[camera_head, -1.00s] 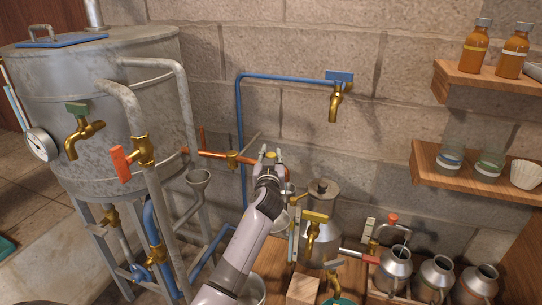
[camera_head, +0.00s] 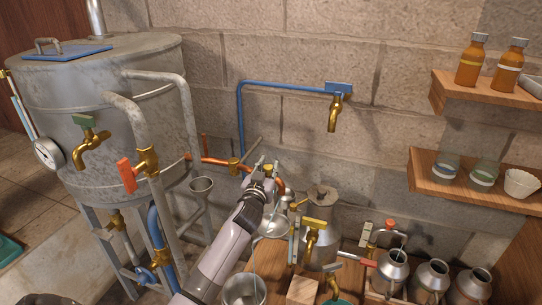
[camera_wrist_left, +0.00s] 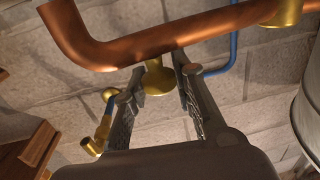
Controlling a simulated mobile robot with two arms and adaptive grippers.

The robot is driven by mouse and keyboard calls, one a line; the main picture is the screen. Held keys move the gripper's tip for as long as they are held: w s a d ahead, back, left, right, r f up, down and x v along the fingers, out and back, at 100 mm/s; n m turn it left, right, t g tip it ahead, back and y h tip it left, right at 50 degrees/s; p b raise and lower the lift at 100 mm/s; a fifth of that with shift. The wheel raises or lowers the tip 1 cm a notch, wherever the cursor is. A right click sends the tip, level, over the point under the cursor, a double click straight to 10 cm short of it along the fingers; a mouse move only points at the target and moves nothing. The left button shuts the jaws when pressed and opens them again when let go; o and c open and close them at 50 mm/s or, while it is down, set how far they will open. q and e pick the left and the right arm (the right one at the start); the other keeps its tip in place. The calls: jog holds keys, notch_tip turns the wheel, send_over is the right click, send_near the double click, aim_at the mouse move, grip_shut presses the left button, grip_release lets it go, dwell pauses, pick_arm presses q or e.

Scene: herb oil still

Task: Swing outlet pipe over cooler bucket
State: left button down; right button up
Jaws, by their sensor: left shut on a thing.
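The copper outlet pipe (camera_head: 214,161) runs right from the still past a brass joint and bends at its free end (camera_head: 281,189), behind my left gripper. In the left wrist view the copper pipe (camera_wrist_left: 150,45) crosses the top, with its bend at the left. My left gripper (camera_head: 264,171) is shut on a brass knob (camera_wrist_left: 186,78) under the pipe; the fingers (camera_wrist_left: 164,88) stand either side of it. A grey metal bucket (camera_head: 243,291) stands low in front, partly behind my arm. I cannot tell whether it is the cooler bucket. My right gripper is not in view.
A blue water pipe (camera_head: 285,82) with a brass tap runs along the wall. A metal can (camera_head: 321,222) and several small jugs (camera_head: 394,270) stand at the right.

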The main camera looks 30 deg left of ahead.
pick_arm(q)
jog(key=s+a+m+h+p, duration=0.2)
jog(key=s+m+h, duration=0.6)
jog(key=h, duration=0.4)
jog(key=shift+s+a+p, duration=0.4)
jog(key=shift+p, duration=0.1)
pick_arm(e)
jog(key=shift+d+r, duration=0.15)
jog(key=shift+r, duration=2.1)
pick_arm(q)
jog(key=c, duration=1.3)
grip_release()
